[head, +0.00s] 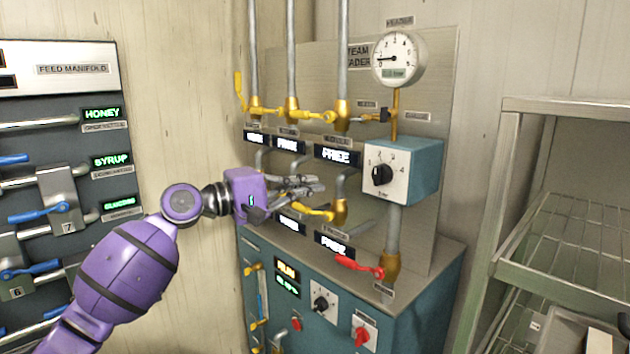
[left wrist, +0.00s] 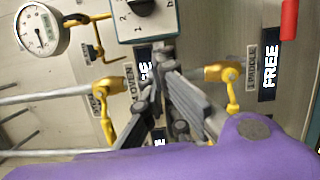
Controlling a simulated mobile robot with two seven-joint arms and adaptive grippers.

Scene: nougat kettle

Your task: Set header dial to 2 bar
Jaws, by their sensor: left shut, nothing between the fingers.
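The header dial is a black knob (head: 382,174) on the white face of a teal box (head: 425,172) on the steam header panel, with numbers around it. Its pointer setting is too small to read surely. A round white gauge (head: 398,58) stands above it; its needle points left. In the left wrist view the knob (left wrist: 141,6) is cut by the top edge, and the gauge (left wrist: 41,29) is at upper left. My left gripper (head: 318,186) is shut and empty, left of the dial box and apart from it; its fingers show in the left wrist view (left wrist: 163,50). My right gripper is not seen.
Yellow valve handles (head: 320,212) and pipes (head: 343,50) crowd the panel around my left gripper. A red-handled valve (head: 360,265) is below the dial. A teal cabinet (head: 415,305) juts out underneath. A wire shelf (head: 570,245) stands right; the feed manifold (head: 70,70) is left.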

